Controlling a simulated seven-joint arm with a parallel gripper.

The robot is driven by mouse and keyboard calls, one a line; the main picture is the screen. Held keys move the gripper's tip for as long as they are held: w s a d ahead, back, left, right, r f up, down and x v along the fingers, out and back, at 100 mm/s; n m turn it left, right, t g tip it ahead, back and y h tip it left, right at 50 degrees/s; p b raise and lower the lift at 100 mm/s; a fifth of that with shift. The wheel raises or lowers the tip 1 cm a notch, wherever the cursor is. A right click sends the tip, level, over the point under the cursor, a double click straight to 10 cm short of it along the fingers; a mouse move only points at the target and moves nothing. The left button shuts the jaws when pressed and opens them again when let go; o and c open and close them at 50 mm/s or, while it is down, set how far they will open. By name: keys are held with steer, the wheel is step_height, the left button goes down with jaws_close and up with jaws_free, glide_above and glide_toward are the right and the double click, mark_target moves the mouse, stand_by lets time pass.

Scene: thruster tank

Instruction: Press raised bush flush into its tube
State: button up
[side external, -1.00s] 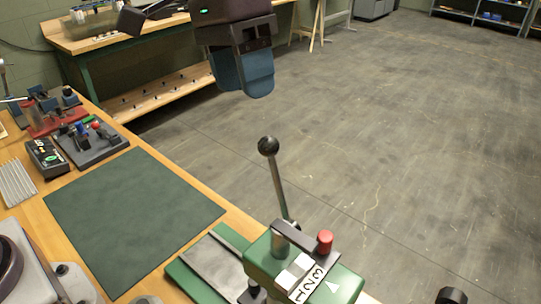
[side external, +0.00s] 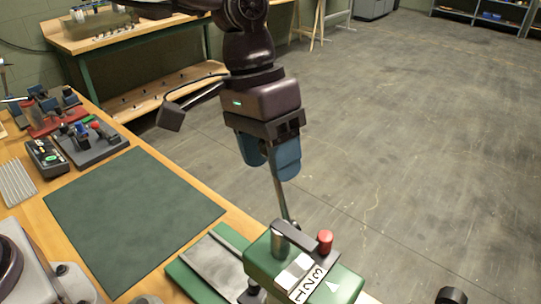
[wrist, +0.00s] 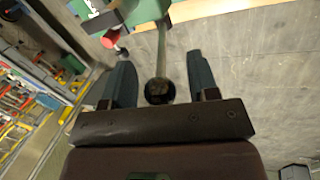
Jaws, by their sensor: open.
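My gripper (side external: 270,170) is open at the top of a steel lever (side external: 281,200) on a green bench press (side external: 262,262). In the wrist view the lever's dark ball knob (wrist: 160,91) lies between the two blue fingers (wrist: 160,78), with a gap on each side. In the side view the fingers hide the knob. The lever stands up, leaning slightly. The press has a red knob (side external: 325,240), a label marked 3, 2, 1 (side external: 306,283) and a grey plate (side external: 215,264) at its left. I cannot make out the raised bush or its tube.
A dark green mat (side external: 130,215) lies bare on the wooden bench left of the press. A control box (side external: 46,157) and a small fixture (side external: 90,143) stand behind it. A grey machine (side external: 35,265) is at the lower left.

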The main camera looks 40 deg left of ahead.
steer(key=shift+d+f, duration=0.1)
steer(key=shift+f, duration=0.2)
jaws_close()
